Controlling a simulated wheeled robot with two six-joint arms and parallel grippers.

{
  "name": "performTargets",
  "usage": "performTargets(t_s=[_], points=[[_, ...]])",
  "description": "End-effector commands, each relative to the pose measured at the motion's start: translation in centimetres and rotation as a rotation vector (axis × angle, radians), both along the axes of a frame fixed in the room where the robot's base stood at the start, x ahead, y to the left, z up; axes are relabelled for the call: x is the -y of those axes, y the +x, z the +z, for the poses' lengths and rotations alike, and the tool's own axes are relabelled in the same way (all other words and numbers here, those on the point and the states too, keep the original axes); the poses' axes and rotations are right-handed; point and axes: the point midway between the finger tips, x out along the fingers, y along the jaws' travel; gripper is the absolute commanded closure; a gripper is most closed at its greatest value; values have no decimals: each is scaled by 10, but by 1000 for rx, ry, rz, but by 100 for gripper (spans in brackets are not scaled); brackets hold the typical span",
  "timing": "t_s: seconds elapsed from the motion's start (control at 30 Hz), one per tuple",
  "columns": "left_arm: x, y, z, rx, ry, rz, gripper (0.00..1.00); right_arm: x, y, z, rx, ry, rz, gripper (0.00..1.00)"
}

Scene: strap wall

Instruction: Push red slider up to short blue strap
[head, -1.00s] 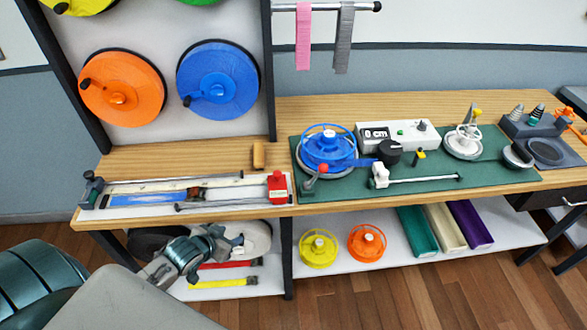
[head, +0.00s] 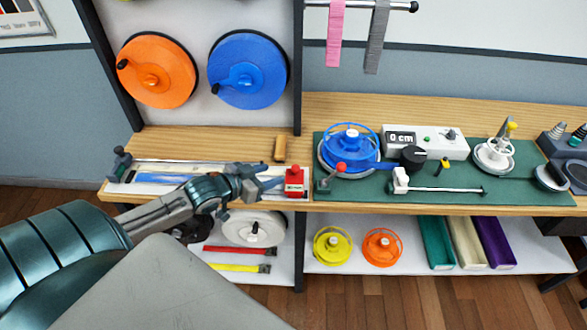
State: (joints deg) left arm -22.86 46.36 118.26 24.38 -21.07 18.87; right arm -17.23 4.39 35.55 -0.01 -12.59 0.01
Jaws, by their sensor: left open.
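The red slider (head: 294,180) stands at the right end of the white measuring board (head: 290,197) on the left part of the workbench. The short blue strap (head: 155,179) lies along the board, left of the slider; my left arm hides its right part. My left gripper (head: 270,185) is open over the board, its fingers pointing right, close to the left side of the slider. I cannot tell whether the fingers touch it. My right gripper is not in view.
A thin metal rail (head: 185,163) runs along the back of the board. A wooden block (head: 280,149) stands behind it. The green mat (head: 450,198) to the right holds a blue reel (head: 348,148) and a white-handled rod (head: 400,181).

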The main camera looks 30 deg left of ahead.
Motion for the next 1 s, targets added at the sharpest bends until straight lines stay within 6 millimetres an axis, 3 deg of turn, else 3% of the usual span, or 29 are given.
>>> performTargets(t_s=[0.13,0.6,1.0], points=[[5,19,-11,3,-7,0,54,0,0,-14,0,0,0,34],[20,79,-33,0,-5,2,54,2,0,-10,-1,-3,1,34],[22,88,-39,-2,0,-2,54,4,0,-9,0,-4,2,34]])
